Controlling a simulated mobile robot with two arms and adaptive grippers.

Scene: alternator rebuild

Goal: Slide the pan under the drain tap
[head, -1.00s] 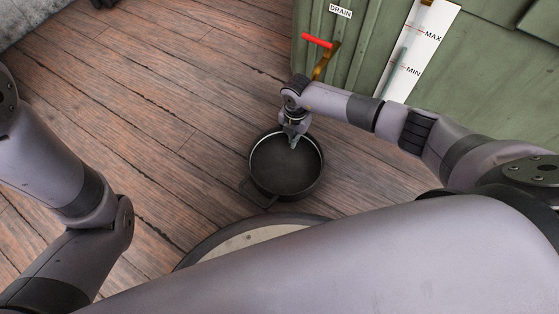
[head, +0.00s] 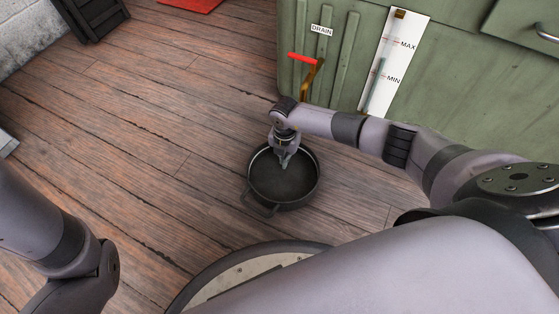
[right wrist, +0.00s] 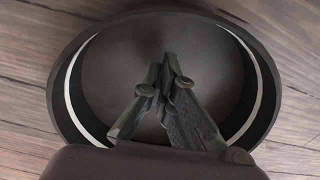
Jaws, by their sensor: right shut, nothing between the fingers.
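The black round pan (head: 285,184) stands on the wooden floor with a loop handle at its lower left. It also fills most of the right wrist view (right wrist: 95,75). My right gripper (head: 284,163) points down at the pan's far side, with its fingertips over the inside of the pan. In the right wrist view its fingers (right wrist: 158,88) meet with nothing between them; I cannot tell whether they touch the pan. The brass drain tap (head: 311,78) with a red lever is on the green tank's front, beyond the pan. My left gripper is out of view.
The green tank (head: 290,40) carries a DRAIN label (head: 321,30) and a white level gauge (head: 396,60). A dark crate (head: 94,14) and a red item (head: 190,3) lie at the back left. Floor left of the pan is clear.

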